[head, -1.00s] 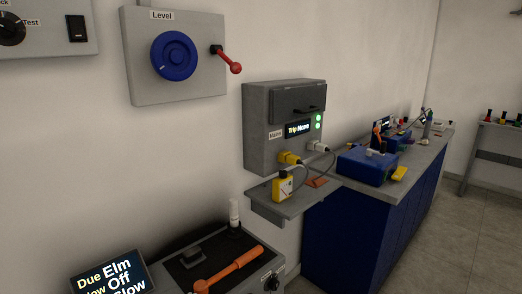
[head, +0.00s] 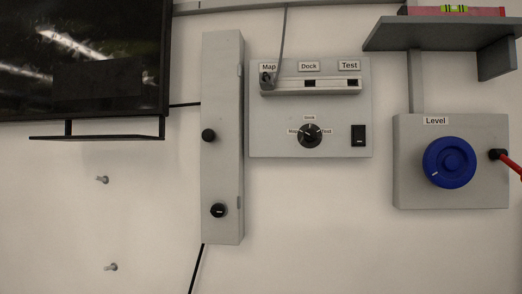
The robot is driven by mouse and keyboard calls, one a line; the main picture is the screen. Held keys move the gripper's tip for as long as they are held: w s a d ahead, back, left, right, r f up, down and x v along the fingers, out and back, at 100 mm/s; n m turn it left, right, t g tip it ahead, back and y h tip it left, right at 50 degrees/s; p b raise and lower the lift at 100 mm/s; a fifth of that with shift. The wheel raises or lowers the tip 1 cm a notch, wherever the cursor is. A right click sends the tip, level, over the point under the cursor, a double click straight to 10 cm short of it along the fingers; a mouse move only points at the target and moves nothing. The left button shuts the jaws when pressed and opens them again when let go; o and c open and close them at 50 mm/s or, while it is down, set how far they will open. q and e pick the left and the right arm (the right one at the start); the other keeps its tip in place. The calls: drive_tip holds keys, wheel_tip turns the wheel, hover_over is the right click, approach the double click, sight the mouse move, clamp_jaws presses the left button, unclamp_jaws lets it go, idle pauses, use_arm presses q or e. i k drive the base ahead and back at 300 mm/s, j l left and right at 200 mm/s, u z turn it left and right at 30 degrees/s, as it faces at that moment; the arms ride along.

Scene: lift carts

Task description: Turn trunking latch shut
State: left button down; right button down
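A tall narrow grey trunking (head: 223,90) is fixed upright on the wall, left of the middle in the head view. It carries two round black latch knobs, an upper one (head: 209,135) and a lower one (head: 218,210). The lower knob has a small pale mark. The turn position of the upper knob is too small to tell. The trunking's cover looks closed along its front, with small hinge-like parts on its right edge. Neither of my grippers is in view.
A panel labelled Map, Dock, Test (head: 265,146) sits right of the trunking, with a plugged cable, dial and switch. Further right are a Level box (head: 405,193) with a blue wheel, a red lever and a shelf (head: 440,36). A screen (head: 85,60) and wall pegs are left.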

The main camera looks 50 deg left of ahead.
sight(219, 209)
drive_tip(key=u, duration=1.9)
